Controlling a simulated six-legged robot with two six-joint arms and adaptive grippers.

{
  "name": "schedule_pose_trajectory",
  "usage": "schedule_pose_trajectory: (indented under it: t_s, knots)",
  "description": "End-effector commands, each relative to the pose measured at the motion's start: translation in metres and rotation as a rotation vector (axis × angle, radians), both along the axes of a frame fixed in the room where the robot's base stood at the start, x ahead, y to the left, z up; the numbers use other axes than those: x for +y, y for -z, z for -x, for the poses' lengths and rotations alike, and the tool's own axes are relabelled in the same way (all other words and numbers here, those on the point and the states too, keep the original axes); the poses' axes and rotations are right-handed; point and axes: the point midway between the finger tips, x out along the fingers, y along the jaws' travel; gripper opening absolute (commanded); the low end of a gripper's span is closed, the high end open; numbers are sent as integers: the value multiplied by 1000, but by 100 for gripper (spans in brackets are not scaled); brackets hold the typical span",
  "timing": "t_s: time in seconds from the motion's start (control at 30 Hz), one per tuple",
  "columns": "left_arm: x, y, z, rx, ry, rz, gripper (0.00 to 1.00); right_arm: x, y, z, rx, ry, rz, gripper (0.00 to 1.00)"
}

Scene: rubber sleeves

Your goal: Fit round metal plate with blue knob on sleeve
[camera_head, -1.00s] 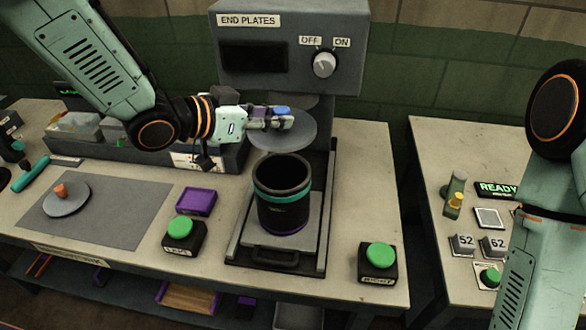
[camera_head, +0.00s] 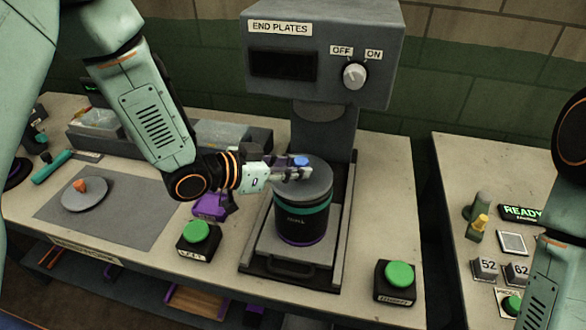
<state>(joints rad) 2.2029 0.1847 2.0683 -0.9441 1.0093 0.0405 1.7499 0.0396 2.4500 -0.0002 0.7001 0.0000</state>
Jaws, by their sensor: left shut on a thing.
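The round metal plate (camera_head: 312,189) lies level over the open top of the black sleeve (camera_head: 303,226). I cannot tell whether it is fully seated. Its blue knob (camera_head: 300,161) shows between the fingers of my left gripper (camera_head: 297,171), which is shut on it. The sleeve has a teal band and stands upright on the grey sliding base of the END PLATES machine (camera_head: 335,50). The plate hides the sleeve's opening. My right arm shows at the right edge, but its gripper is out of view.
A second round plate with an orange knob (camera_head: 81,186) lies on the grey mat (camera_head: 130,215) at left. Green buttons stand left (camera_head: 196,230) and right (camera_head: 400,274) of the machine's base. A purple tray (camera_head: 209,207) sits behind the left button. The machine head overhangs the sleeve.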

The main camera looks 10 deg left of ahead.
Motion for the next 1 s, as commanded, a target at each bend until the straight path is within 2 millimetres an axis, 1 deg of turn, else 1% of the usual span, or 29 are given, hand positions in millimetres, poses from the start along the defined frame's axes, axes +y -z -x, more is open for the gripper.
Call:
schedule_pose_trajectory:
  t_s: [0.1, 0.33, 0.47, 0.5, 0.73, 1.0]
  knots:
    - [-1, 4, -1, -7, 2, 2, 0, 0, 0, 0, 0, 0, 0, 40]
    - [-1, 4, -2, -8, 1, 2, 0, 0, 0, 0, 0, 1, 0, 40]
    - [-1, 7, -2, -7, 0, 2, 0, 0, 2, 0, 0, 1, 0, 40]
    - [-1, 8, -1, -2, 1, -1, 31, 0, 2, 0, 0, 0, 0, 40]
    - [-1, 8, 0, -2, 1, -1, 50, 0, 2, 0, 0, 0, 0, 40]
    - [-1, 8, 0, -2, 1, -1, 51, 0, 2, 0, 0, 1, 0, 40]
